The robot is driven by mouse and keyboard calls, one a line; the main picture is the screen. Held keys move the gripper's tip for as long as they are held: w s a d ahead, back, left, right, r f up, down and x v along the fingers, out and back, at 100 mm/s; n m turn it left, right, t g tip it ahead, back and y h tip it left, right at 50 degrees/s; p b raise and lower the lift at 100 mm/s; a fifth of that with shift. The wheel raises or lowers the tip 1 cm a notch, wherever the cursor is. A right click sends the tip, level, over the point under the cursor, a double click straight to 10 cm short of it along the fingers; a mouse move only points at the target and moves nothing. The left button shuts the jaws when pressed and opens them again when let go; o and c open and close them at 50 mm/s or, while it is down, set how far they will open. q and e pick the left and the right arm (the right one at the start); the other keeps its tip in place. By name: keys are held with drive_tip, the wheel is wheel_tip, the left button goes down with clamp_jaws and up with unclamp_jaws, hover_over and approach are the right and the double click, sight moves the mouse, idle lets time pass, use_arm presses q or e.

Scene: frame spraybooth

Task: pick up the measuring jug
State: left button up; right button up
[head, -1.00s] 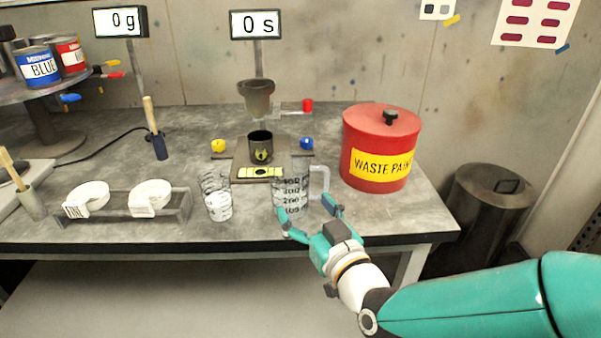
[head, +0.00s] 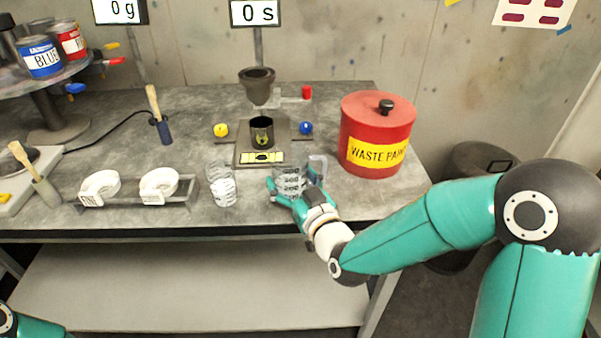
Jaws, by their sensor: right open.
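The measuring jug (head: 290,178) is clear with dark printed graduations and a handle on its right side. It stands upright on the grey bench near the front edge. My right gripper (head: 295,187) is open at the front of the jug, with fingers reaching to its left and right sides. The hand hides the jug's lower part, and I cannot tell whether the fingers touch it. My left gripper is out of view; only a bit of my left arm shows at the bottom left corner.
A clear cup (head: 222,188) stands left of the jug. A red waste paint can (head: 376,135) stands close on the right. Behind are a dark cup on a stand (head: 262,133) and a funnel (head: 257,86). A rack (head: 135,192) with white items is at left.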

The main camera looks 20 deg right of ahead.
drive_tip(key=c, duration=0.9)
drive_tip(key=shift+r, duration=0.2)
